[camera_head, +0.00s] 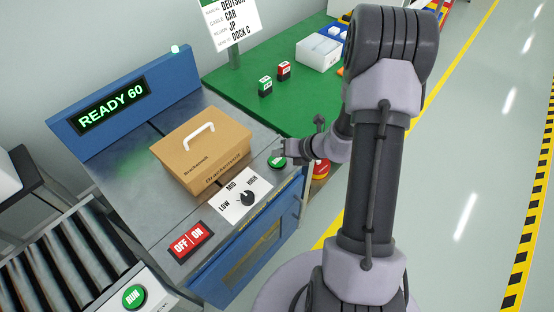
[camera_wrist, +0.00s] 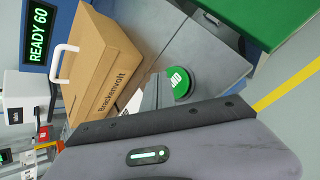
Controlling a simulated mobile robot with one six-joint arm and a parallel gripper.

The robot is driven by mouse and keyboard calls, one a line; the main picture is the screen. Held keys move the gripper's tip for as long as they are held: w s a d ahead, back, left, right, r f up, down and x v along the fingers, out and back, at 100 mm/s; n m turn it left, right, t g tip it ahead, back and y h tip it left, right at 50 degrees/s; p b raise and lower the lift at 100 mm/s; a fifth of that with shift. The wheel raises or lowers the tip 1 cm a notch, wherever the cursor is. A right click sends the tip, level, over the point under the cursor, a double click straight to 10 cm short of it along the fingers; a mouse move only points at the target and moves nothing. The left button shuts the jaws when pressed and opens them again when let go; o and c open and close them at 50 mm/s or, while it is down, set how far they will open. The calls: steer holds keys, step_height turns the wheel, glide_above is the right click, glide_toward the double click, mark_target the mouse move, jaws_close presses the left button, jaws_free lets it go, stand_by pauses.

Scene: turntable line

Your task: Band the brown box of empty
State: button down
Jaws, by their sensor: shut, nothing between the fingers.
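The brown box (camera_head: 205,150), with a white handle on top and "Brackenvolt" lettering on its side, sits on the grey metal top of the banding machine (camera_head: 150,185). It also shows in the wrist view (camera_wrist: 112,62), at the upper left. The machine's display (camera_head: 114,107) reads "READY 60". My gripper (camera_head: 283,146) is shut and empty, right of the box and close above a green button (camera_head: 276,162). The button shows in the wrist view (camera_wrist: 181,83) just beyond my gripper; contact cannot be told. No band is visible on the box.
A LOW/MID/HIGH dial (camera_head: 247,198) and a red OFF/ON switch (camera_head: 191,241) are at the machine's front. A roller conveyor (camera_head: 75,262) with a green RUN button (camera_head: 134,296) is lower left.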

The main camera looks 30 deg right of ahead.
mark_target(280, 161)
stand_by(0.8)
steer(key=shift+f+b, duration=0.35)
steer(key=shift+f, duration=0.05)
steer(key=shift+f+b, duration=0.4)
steer(key=shift+f, duration=0.1)
stand_by(0.5)
steer(key=shift+r+p, duration=0.85)
steer(key=shift+r, duration=0.05)
step_height(280, 161, up, 5)
steer(key=p, duration=0.4)
steer(key=shift+r+p, duration=0.15)
steer(key=shift+p, duration=0.15)
